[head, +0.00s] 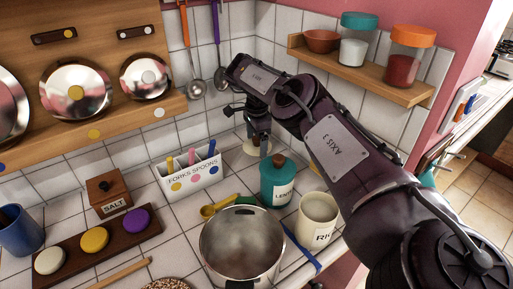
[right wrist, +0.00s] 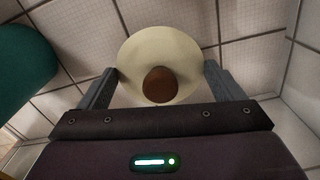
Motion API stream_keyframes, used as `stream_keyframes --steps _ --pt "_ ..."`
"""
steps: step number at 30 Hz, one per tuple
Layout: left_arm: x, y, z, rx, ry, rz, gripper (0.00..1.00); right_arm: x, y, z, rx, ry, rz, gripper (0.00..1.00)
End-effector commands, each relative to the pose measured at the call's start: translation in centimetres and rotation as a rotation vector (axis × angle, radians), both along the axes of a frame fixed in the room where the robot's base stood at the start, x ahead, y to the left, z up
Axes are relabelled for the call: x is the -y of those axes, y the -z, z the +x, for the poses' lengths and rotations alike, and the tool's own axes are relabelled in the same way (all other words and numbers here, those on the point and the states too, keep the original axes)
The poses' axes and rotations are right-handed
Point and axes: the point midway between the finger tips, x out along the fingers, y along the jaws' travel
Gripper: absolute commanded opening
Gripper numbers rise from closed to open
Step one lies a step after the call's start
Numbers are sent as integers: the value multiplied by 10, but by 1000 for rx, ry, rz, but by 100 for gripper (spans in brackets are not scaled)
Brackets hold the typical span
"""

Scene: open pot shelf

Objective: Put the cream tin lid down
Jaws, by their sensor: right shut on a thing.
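The cream tin lid (right wrist: 160,47) is a round cream disc with a brown knob, between the two fingers of my right gripper (right wrist: 160,88) in the right wrist view. The gripper is shut on it. In the head view my right gripper (head: 258,139) points down behind the teal tin, and part of the lid (head: 249,147) shows below it. I cannot tell whether the lid touches the counter. The cream tin (head: 318,214), lettered "RIC", stands open at the front right. My left gripper is out of view.
The teal lentil tin (head: 277,186) with its brown-knobbed lid stands close in front of the gripper. A steel pot (head: 241,245) and a forks-and-spoons box (head: 188,178) are nearby. Ladles (head: 195,87) hang at the back wall. A wooden shelf (head: 365,75) juts out at upper right.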

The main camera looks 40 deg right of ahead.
Motion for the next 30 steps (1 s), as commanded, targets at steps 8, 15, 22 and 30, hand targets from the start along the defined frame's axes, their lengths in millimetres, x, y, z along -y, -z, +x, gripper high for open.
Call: stream_keyframes --steps 8,15,22,30 --pt "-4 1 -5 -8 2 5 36 0 26 0 0 -1 0 65" --pt "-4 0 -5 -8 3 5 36 0 28 0 -1 -1 0 65" --pt "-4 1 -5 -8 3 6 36 0 29 0 -1 -1 0 100" --pt "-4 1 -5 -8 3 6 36 0 20 0 1 0 0 100"
